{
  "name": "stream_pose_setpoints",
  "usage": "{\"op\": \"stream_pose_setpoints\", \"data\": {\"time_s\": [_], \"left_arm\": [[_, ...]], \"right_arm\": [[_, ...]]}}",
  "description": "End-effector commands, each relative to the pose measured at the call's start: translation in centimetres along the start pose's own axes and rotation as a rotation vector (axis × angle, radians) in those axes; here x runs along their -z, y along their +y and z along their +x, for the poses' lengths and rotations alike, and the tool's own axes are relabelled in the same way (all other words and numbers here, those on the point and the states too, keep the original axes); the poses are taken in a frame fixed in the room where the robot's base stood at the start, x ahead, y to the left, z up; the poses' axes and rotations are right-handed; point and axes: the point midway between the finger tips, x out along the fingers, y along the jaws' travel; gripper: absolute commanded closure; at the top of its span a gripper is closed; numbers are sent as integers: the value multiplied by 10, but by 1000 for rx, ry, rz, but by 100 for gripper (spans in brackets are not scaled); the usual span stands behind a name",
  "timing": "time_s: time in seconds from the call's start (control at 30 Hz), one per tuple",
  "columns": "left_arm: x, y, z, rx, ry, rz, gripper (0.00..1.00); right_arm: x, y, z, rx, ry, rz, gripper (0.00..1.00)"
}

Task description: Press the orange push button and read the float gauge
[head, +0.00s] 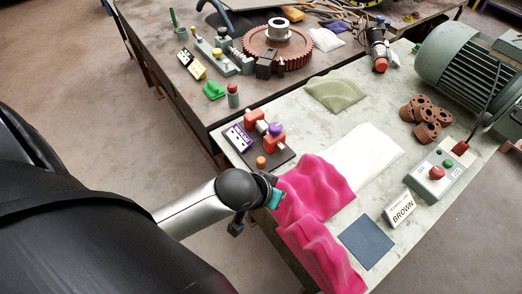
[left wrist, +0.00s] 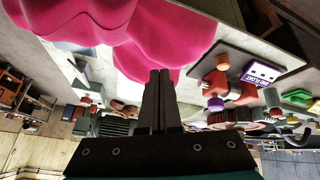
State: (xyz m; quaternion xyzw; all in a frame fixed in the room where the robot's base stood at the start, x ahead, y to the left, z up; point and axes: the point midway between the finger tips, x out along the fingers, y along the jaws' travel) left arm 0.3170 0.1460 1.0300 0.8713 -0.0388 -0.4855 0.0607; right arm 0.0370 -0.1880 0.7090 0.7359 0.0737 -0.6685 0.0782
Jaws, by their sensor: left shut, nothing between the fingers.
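The orange push button (head: 261,162) is a short round cap at the front corner of a dark base plate (head: 281,158). The plate also bears red blocks (head: 254,117), a purple knob (head: 275,129) and a purple-and-white label (head: 238,137). In the left wrist view the label (left wrist: 262,73) and purple knob (left wrist: 215,104) show upside down at the right. I cannot make out a gauge reading. My left gripper (head: 277,198) is just in front of the plate, apart from the button, beside the pink cloth. In the left wrist view its fingers (left wrist: 160,73) are together and empty. My right gripper is not in view.
Crumpled pink cloth (head: 315,188) covers the table's near edge. A white cloth (head: 365,151), blue mat (head: 366,242), BROWN sign (head: 399,207) and grey button box (head: 437,175) lie to the right. A large motor (head: 465,65) stands behind. A brown gear (head: 277,45) sits on the far table.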

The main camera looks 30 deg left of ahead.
Motion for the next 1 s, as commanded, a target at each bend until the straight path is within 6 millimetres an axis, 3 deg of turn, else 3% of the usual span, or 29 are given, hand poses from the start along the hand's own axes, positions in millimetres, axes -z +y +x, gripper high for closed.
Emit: {"op": "stream_pose_setpoints", "data": {"time_s": [0.17,0.5,0.7,1.0], "left_arm": [[38,-19,18,-40,79,-133,100],[96,-96,38,-79,181,-440,100],[112,-124,37,-89,211,-536,100],[115,-127,37,-91,215,-553,100]], "right_arm": [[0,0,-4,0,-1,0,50],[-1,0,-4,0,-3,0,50],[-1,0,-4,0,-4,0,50],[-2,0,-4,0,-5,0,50]]}}
